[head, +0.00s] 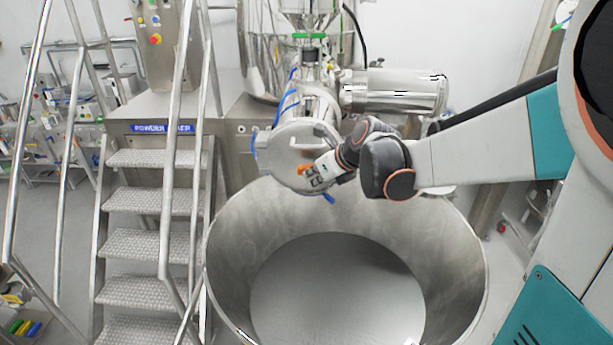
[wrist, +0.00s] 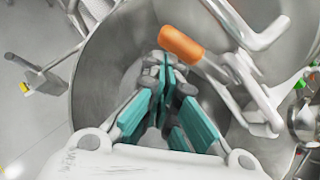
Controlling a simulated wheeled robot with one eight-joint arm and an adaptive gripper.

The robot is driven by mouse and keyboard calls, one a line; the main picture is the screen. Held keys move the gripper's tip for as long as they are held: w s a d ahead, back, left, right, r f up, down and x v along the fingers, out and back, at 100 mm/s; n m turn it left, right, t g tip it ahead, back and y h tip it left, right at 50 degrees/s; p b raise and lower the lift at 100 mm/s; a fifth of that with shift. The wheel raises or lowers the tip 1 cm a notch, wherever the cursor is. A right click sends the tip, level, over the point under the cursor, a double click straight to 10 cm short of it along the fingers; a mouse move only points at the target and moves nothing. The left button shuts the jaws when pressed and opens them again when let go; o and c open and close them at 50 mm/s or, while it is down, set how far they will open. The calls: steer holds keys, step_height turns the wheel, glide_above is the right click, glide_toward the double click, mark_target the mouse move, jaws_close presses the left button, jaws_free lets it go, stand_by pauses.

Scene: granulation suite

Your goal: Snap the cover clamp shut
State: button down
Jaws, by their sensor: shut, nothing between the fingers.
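The cover clamp is a metal lever (wrist: 236,78) with an orange grip (wrist: 181,44), to the upper right of my gripper in the wrist view. The orange grip also shows in the head view (head: 304,170), low on the round steel cover (head: 287,146) of the mill housing. My gripper (wrist: 168,66) is shut and empty, with its teal fingers together. Its tips are close beside and below the orange grip in the wrist view; I cannot tell whether they touch it. In the head view my wrist and gripper hide part of the cover's right side.
A bent metal handle (wrist: 246,26) stands out near the clamp. A large open steel bin (head: 225,245) is below the cover. Metal steps (head: 150,205) with rails stand at left, and a horizontal steel cylinder (head: 390,92) lies above my forearm. Blue fittings edge the cover.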

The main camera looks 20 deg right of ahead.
steer(key=shift+w+a+b, duration=0.35)
steer(key=shift+w+a, duration=0.1)
steer(key=shift+w, duration=0.15)
steer(key=shift+a, duration=0.1)
stand_by(0.3)
